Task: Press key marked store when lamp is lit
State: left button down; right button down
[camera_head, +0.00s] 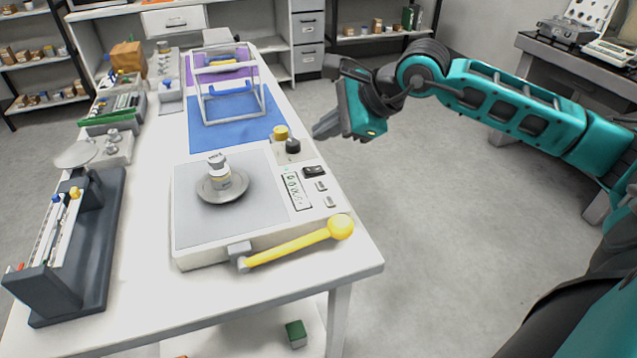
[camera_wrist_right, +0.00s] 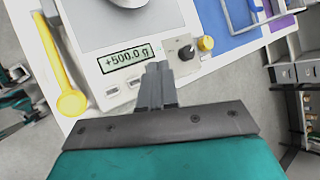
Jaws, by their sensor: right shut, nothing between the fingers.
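The scale (camera_head: 182,228) stands on the white table, with a weight (camera_head: 219,178) on its round pan (camera_head: 240,190). Its display (camera_head: 294,192) reads +500.0 g in the right wrist view (camera_wrist_right: 126,58). My right gripper (camera_head: 322,130) is shut and empty, above and beside the scale's right edge.
A yellow lever (camera_head: 300,243) with a round end runs along the scale's front. A white frame (camera_head: 203,102) stands on a blue mat (camera_head: 215,136) behind the scale. A dark grey rack (camera_head: 97,246) stands at left. Floor right of the table is clear.

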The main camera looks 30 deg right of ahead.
aim_at(325, 187)
pick_arm(q)
jog(key=shift+s, duration=0.1)
